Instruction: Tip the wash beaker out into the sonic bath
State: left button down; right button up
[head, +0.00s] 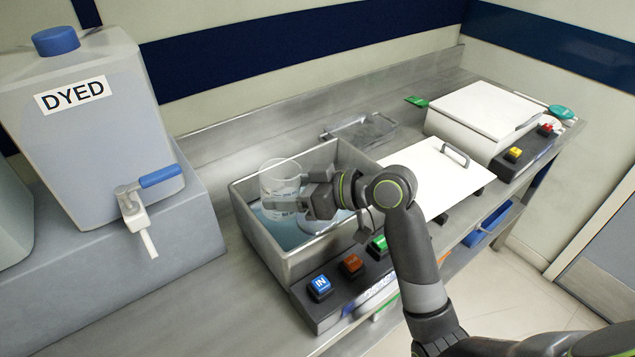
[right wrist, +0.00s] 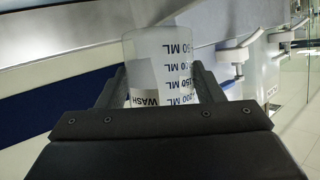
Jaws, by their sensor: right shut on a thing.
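The wash beaker (head: 279,177) is clear, with a "WASH" label and volume marks that show in the right wrist view (right wrist: 160,62). My right gripper (head: 291,198) is shut on it, with a finger on each side. It holds the beaker close to upright over the sonic bath (head: 322,259), a square metal basin with bluish liquid in it. I cannot tell how much liquid is in the beaker. My gripper and forearm hide part of the bath's right side. My left gripper is not in view.
A large "DYED" container (head: 95,130) with a blue-handled tap (head: 140,205) stands left. In front of the bath are a blue "IN" button (head: 320,287), a brown one (head: 351,265) and a green one (head: 378,244). A white handled lid (head: 425,172) lies to the right, a clear tray (head: 365,130) behind.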

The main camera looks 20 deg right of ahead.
jog(key=shift+a+r+p, duration=0.1)
jog(key=shift+r+p, duration=1.7)
jog(key=shift+r, duration=0.55)
jog(key=shift+f+n+h+b, duration=0.1)
jog(key=shift+n+h+b, duration=0.3)
jog(key=shift+n, duration=0.1)
jog(key=shift+w+d+m+t+h, duration=0.15)
jog(key=shift+d+m+t+h, duration=0.2)
jog(key=shift+t+h, duration=0.2)
jog(key=s+d+r+m+t+h+b, duration=0.1)
jog(key=d+r+m+t+h, duration=0.3)
jog(key=d+m+h, duration=0.5)
jog(key=shift+s+d+b, duration=0.35)
jog(key=shift+d+b, duration=0.35)
jog(key=shift+d, duration=0.05)
jog(key=shift+h, duration=0.25)
